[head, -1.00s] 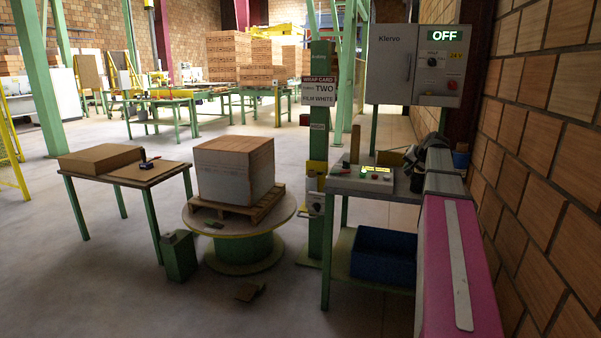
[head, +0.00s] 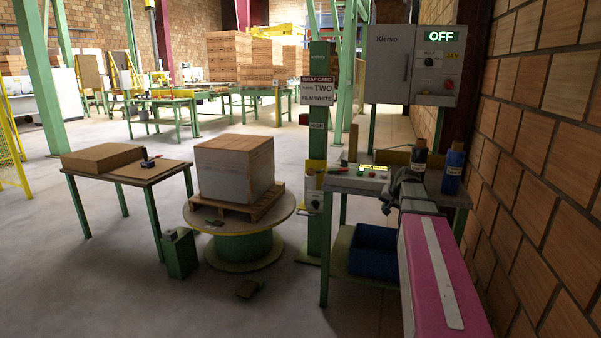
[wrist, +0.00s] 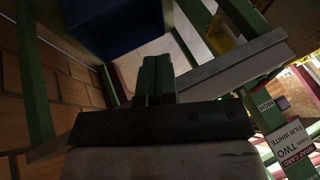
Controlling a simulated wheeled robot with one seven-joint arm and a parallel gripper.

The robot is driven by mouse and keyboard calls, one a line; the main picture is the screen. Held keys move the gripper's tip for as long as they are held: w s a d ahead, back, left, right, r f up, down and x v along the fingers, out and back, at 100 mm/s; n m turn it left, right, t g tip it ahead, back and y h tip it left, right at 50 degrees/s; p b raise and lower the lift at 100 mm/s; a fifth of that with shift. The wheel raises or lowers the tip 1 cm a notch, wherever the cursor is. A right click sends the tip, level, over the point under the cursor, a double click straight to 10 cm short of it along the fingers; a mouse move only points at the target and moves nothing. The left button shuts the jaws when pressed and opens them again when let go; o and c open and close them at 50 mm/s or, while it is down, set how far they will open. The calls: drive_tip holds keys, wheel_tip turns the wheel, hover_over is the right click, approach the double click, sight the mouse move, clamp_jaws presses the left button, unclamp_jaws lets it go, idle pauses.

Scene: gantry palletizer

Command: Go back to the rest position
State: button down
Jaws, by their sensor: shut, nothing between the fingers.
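My gripper (head: 386,208) is at the end of my pink arm, in front of the control bench (head: 345,183) at its right part in the head view. Its fingers are small and dark there. In the wrist view my gripper (wrist: 155,72) shows as two fingers close together, shut and empty. A blue bin (head: 374,252) is on the lower shelf of the bench. It also shows in the wrist view (wrist: 110,22) beyond the fingers.
A brick wall (head: 545,140) is close on the right. A wrapped load (head: 235,168) sits on the turntable (head: 285,208). The floor in front is mostly free.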

drive_tip(key=s+a+f+n+g+h, duration=0.1)
drive_tip(key=s+a+f+g, duration=0.1)
drive_tip(key=s+a+f, duration=0.2)
drive_tip(key=s+a+f+n+g, duration=0.1)
drive_tip(key=s+a+f, duration=0.4)
drive_tip(key=s+f, duration=0.5)
drive_tip(key=s+a+f+n+g+h, duration=0.1)
drive_tip(key=s+a+f, duration=0.4)
drive_tip(key=s, duration=0.5)
wheel_tip(320, 180, down, 3)
drive_tip(key=shift+a+r+n+g+h, duration=0.1)
drive_tip(key=shift+a+n+g+h, duration=0.3)
drive_tip(key=shift+g, duration=0.5)
drive_tip(key=shift+d, duration=0.15)
